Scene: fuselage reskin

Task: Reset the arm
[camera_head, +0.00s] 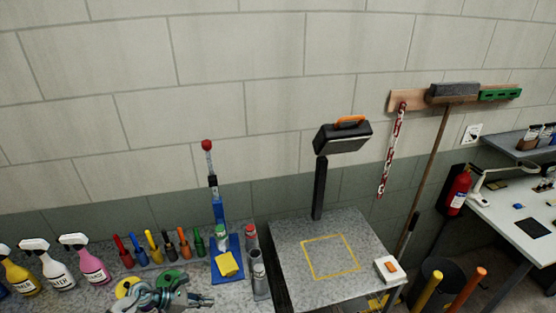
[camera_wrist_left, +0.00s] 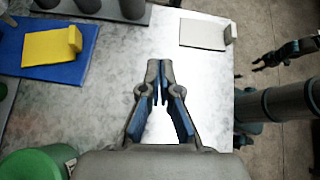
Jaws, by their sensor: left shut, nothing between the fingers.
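My left gripper (camera_head: 208,300) is low in the head view, over the front of the grey bench. In the left wrist view its two fingers (camera_wrist_left: 160,68) meet at the tips with nothing between them. It hangs over bare bench top, to the right of a blue board (camera_wrist_left: 62,70) with a yellow block (camera_wrist_left: 50,48). At the right edge of the left wrist view, dark jointed parts (camera_wrist_left: 268,62) look like my right gripper. Its finger gap is too small to judge. It does not show in the head view.
Spray bottles (camera_head: 75,262), a row of coloured-handled tools (camera_head: 152,247) and grey cylinders (camera_head: 259,277) stand on the bench. A grey table (camera_head: 290,262) with a yellow square and a post-mounted case (camera_head: 342,138) is right of them. Bare floor (camera_wrist_left: 255,20) lies right of the bench.

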